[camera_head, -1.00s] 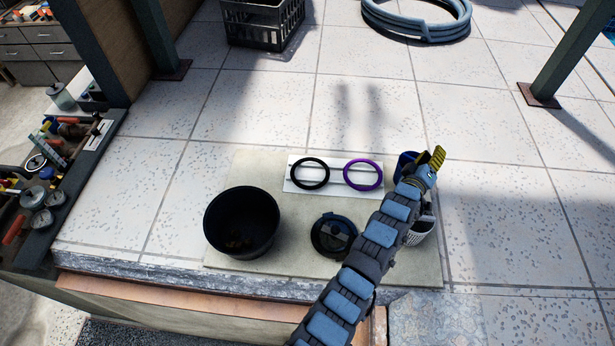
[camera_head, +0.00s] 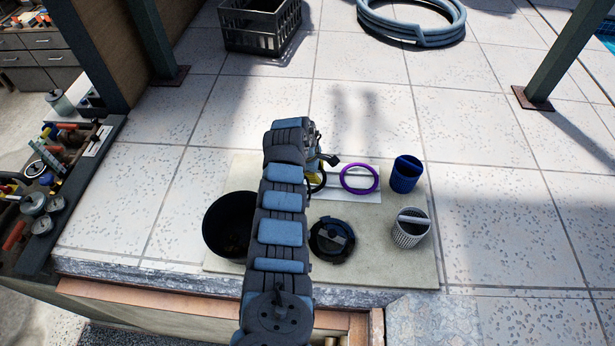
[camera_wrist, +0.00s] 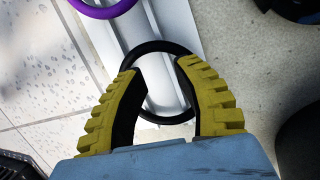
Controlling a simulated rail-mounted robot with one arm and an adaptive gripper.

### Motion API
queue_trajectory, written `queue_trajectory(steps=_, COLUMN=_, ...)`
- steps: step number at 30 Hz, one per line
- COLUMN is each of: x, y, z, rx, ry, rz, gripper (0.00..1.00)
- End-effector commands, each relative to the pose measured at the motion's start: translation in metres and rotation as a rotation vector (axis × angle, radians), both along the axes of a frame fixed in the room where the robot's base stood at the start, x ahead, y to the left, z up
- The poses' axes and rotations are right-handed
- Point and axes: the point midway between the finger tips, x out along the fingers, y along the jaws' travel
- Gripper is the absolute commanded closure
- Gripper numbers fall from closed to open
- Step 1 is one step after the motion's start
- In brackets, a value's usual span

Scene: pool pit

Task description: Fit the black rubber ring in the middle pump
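The black rubber ring (camera_head: 319,184) lies on a white board (camera_head: 368,197), partly hidden behind my arm in the head view. In the wrist view the ring (camera_wrist: 160,46) shows whole in outline except where my fingers cover its sides. My gripper (camera_wrist: 160,70) is open, with its yellow ridged fingers spread over opposite sides of the ring. I cannot tell whether they touch it. In the head view my arm hides most of the gripper. I cannot make out a middle pump in either view.
A purple ring (camera_head: 345,187) lies to the right of the black one. A black bucket (camera_head: 222,226), a round black lid (camera_head: 331,240), a blue cup (camera_head: 405,174) and a white strainer basket (camera_head: 409,230) stand around the board.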

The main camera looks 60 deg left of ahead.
Motion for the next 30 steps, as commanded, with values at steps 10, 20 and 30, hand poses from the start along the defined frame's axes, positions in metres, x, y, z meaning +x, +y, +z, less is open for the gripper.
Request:
queue_trajectory(steps=10, x=-0.049, y=-0.008, z=0.016, rx=-0.187, ry=0.076, rz=0.117, gripper=0.69)
queue_trajectory(steps=20, x=-0.049, y=-0.008, z=-0.004, rx=-0.186, ry=0.076, rz=0.116, gripper=0.69)
queue_trajectory(steps=30, x=-0.05, y=-0.008, z=-0.037, rx=-0.185, ry=0.077, rz=0.115, gripper=0.69)
